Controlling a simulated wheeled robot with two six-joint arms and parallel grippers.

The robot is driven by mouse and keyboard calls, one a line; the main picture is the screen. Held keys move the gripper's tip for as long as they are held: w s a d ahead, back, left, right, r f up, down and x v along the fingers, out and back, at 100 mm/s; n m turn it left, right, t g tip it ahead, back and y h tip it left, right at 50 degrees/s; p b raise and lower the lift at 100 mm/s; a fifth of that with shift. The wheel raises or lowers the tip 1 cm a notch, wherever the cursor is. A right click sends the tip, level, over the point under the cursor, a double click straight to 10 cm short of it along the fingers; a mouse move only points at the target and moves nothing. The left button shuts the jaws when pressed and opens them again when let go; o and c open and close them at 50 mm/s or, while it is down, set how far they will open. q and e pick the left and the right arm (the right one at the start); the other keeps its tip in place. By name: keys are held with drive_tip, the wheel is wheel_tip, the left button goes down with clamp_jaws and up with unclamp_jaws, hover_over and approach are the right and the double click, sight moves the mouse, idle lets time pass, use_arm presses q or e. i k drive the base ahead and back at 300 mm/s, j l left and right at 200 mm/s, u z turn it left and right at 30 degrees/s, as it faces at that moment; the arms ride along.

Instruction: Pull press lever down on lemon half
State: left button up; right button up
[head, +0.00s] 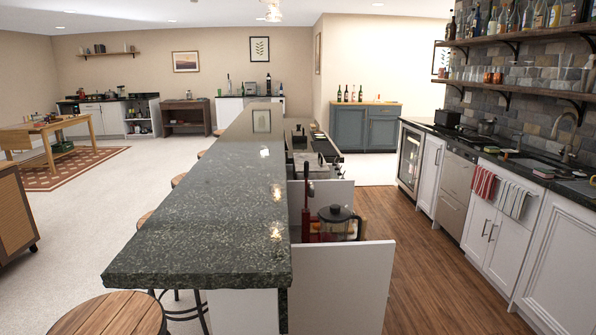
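A red press-like device (305,226) stands on the lower work surface behind the raised bar counter, near the middle of the head view. Its dark upright lever (307,187) rises above the counter edge. The lower part is partly hidden by a white panel and by the pitcher beside it. I cannot make out a lemon half at this size. Neither of my grippers shows in the head view.
A glass pitcher with a dark lid (338,223) stands right of the press. The dark stone bar counter (215,190) runs along the left, and a white panel (340,285) closes the near end. Wooden floor (420,265) is clear between bar and white cabinets (495,233).

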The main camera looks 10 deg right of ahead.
sight(306, 186)
drive_tip(key=i+l+u, duration=0.25)
drive_tip(key=l, duration=0.2)
drive_tip(key=i+l+u, duration=0.25)
drive_tip(key=l, duration=0.3)
drive_tip(key=i+l+u, duration=0.2)
drive_tip(key=l, duration=0.35)
drive_tip(key=i+l+u, duration=0.25)
drive_tip(key=l, duration=0.35)
drive_tip(key=l+u, duration=0.25)
drive_tip(key=l, duration=0.3)
drive_tip(key=l+u, duration=0.25)
drive_tip(key=l, duration=1.65)
